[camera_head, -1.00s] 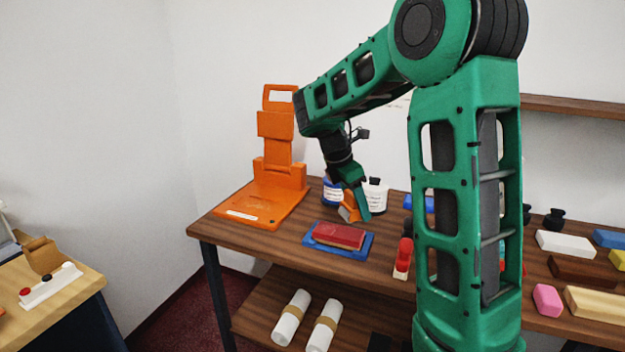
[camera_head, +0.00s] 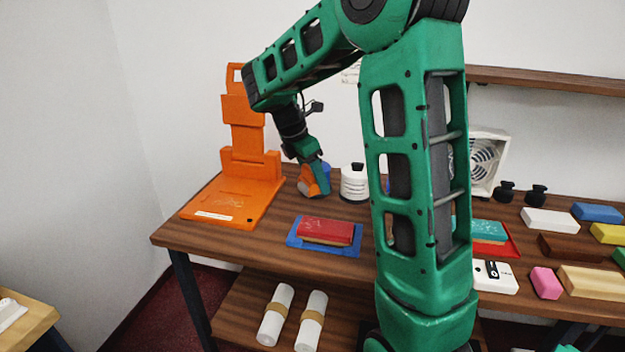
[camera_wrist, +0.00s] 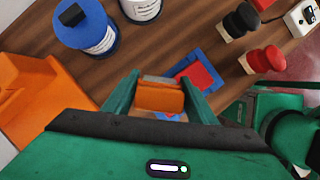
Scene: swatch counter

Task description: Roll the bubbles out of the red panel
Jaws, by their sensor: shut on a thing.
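The red panel (camera_head: 325,230) lies flat on a blue tray (camera_head: 352,250) near the left front of the wooden counter. Part of the panel also shows in the wrist view (camera_wrist: 202,74), beyond my right finger; the rest is hidden. I cannot make out bubbles on it. My gripper (camera_head: 316,180) is shut on an orange roller-like tool (camera_head: 308,188), which also shows between the fingers in the wrist view (camera_wrist: 160,98). The gripper points down, behind and slightly left of the panel, apart from it.
An orange stand (camera_head: 245,185) is at the left. A blue jar (camera_wrist: 88,28) and a white jar (camera_head: 354,182) stand close to my gripper. A fan (camera_head: 485,160) and several coloured blocks are at the right. White rolls (camera_head: 275,315) lie on the lower shelf.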

